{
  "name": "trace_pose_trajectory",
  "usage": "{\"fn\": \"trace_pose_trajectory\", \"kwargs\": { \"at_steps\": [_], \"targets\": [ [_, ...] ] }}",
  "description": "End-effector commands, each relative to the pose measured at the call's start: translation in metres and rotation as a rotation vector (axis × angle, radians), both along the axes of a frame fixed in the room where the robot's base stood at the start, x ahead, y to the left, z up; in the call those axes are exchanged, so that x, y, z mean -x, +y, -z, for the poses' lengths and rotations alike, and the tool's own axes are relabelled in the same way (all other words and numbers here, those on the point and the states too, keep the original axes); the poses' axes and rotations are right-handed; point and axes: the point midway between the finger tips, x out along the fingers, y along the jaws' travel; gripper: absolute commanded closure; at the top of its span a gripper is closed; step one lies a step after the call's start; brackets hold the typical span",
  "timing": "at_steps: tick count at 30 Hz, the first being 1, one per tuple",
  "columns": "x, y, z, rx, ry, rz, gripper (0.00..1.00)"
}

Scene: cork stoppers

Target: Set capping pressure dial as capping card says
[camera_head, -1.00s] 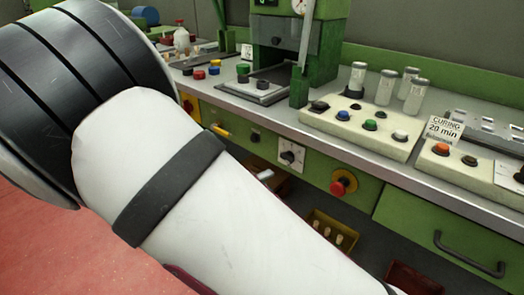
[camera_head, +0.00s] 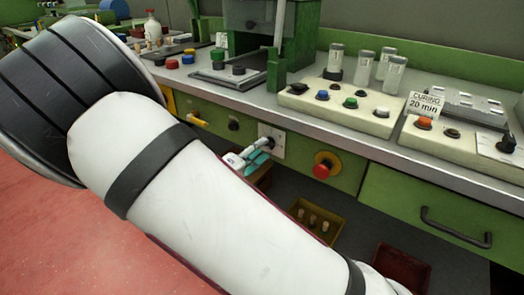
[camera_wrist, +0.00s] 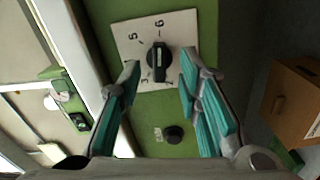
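The dial is a black knob (camera_wrist: 158,58) on a white square plate (camera_wrist: 180,28) with black numerals, among them a 5 and a 6; the lower ones are partly hidden. A pale stripe runs along the knob; which number it marks is unclear. In the head view the dial plate (camera_head: 278,143) is on the green front below the press. My gripper (camera_wrist: 158,64) has its teal fingers apart on either side of the knob, with gaps visible. It also shows in front of the plate in the head view (camera_head: 258,152). A small card (camera_head: 221,41) beside the press is unreadable.
A card reading "CURING 20 min" (camera_head: 425,105) stands on the right button panel. A red emergency button (camera_head: 322,170) sits right of the dial. A small black knob (camera_wrist: 174,134) is close by. A yellow bin with corks (camera_head: 318,223) lies below.

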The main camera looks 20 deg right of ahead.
Motion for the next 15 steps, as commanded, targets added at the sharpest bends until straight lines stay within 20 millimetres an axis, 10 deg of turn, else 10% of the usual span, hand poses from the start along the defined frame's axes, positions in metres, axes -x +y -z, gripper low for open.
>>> {"fn": "trace_pose_trajectory", "kwargs": {
  "at_steps": [15],
  "targets": [
    [-0.0105, -0.0145, -0.0004, 0.0, 0.0, 0.0, 0.68]
  ]
}}
